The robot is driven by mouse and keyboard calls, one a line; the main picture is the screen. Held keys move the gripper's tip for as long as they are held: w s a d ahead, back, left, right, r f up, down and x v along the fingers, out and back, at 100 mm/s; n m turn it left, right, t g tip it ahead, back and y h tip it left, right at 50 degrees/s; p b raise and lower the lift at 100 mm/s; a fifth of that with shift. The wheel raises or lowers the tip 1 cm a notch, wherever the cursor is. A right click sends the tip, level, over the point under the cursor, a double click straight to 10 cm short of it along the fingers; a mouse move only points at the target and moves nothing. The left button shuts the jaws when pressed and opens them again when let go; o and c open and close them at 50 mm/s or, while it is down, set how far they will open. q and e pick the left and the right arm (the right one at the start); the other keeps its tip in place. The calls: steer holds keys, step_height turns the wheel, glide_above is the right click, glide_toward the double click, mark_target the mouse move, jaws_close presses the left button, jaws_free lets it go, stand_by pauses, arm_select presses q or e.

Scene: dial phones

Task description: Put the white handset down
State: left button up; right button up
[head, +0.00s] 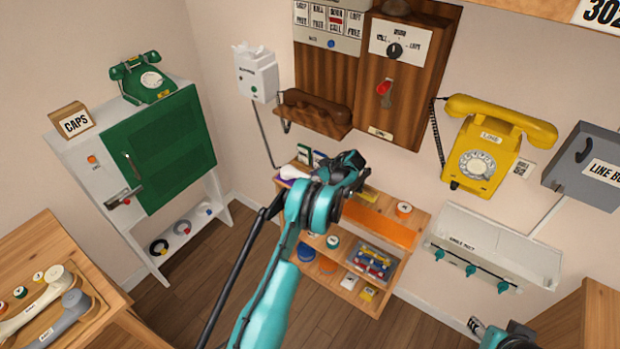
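A white wall phone (255,75) hangs on the back wall with no handset on its top. Its dark cord runs down to a white rounded piece (292,172), which looks like part of the white handset, over the shelf top. The rest of that piece is hidden behind my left arm. My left gripper (352,170) is just right of it, above the shelf. Its fingers are dark and bunched, and I cannot tell whether they hold anything. My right gripper (476,326) only just shows at the bottom edge, with its fingers partly cut off.
A low wooden shelf (420,222) with small items stands under a brown wall phone (316,112). A yellow phone (485,150) and a white wall tray (500,250) are right. A cabinet (90,165) and a table with cream (35,305) and grey handsets are left.

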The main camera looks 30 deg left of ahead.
arm_select(q)
steer(key=p+v, duration=0.2)
steer(key=v, duration=0.9)
steer(key=shift+d+r, duration=0.15)
steer(key=shift+r, duration=0.1)
steer(key=s+d+r+m+t+h, duration=0.2)
steer(key=s+d+r+m, duration=0.3)
steer(key=s+r, duration=0.4)
steer(key=s+d+r+m+t+h, duration=0.1)
steer(key=s+d+r+m+h, duration=0.3)
steer(key=s+r, duration=0.5)
steer(key=s+d+m+t+h, duration=0.1)
steer(key=s+d+m, duration=0.3)
steer(key=s, duration=0.6)
steer(key=s+d+m+t+h, duration=0.2)
steer(key=s+d+m, duration=0.2)
steer(key=s, duration=0.6)
steer(key=shift+d+r+t, duration=0.2)
steer(key=shift+d+t, duration=0.1)
steer(key=shift+d, duration=0.9)
steer(key=shift+s, duration=0.1)
